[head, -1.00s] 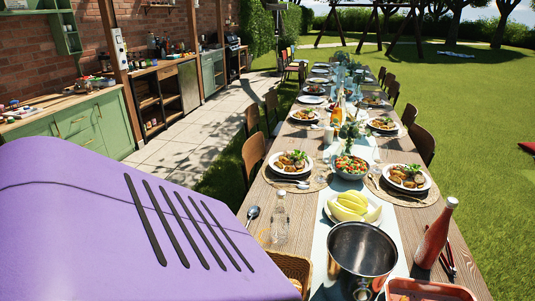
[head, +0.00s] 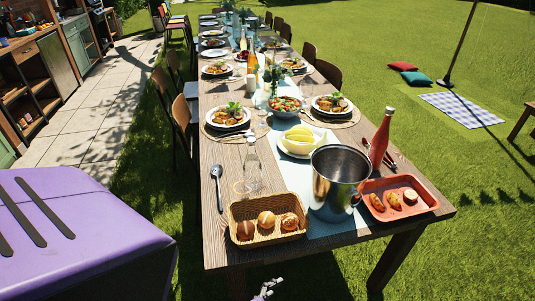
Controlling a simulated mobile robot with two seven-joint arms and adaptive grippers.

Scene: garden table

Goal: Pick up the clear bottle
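The clear bottle (head: 253,165) stands upright on the wooden table (head: 225,247), near its left edge. It is see-through, with a narrow neck, and stands behind the bread basket and to the right of a spoon. Nothing touches it. A small grey metal piece, seemingly the tip of my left gripper (head: 267,289), pokes in at the bottom edge, below and in front of the table, well apart from the bottle. Too little of it shows to tell its opening. My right gripper is not in view.
A red bottle (head: 381,139) and orange tray (head: 416,203) lie farther right. Chairs (head: 182,113) line the left side.

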